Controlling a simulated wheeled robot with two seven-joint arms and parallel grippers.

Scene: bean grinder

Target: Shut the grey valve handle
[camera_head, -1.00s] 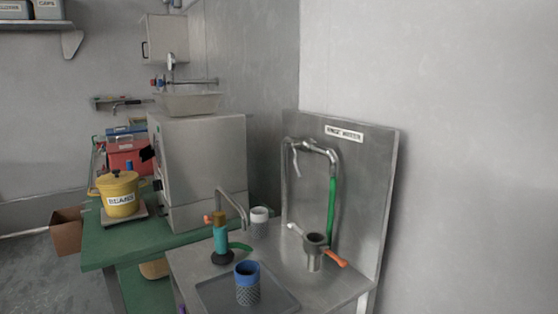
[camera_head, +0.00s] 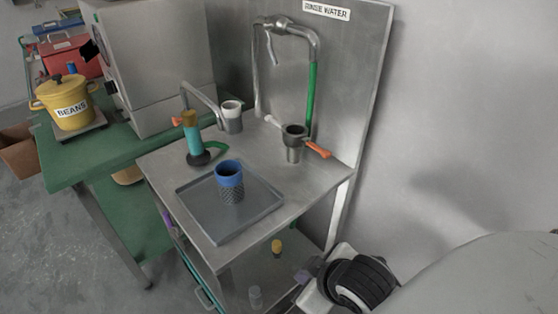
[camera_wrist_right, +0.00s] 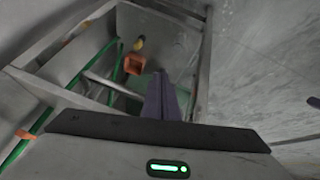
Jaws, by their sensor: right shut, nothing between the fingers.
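The grey valve handle (camera_head: 271,47) is a thin lever hanging down, slightly tilted, from the valve on the bent metal pipe (camera_head: 290,24) under the "RINSE WATER" sign. My right gripper (camera_head: 309,272) is low at the front right of the steel table, well below and apart from the handle. Its fingers (camera_wrist_right: 163,97) are together and empty in the right wrist view. I cannot make out the handle in that view. My left gripper is not in view.
A green hose (camera_head: 311,100) runs down from the pipe. A blue-rimmed cup (camera_head: 229,181) stands on a grey tray (camera_head: 262,205). The table's right edge and back panel (camera_head: 362,90) lie near my right arm.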

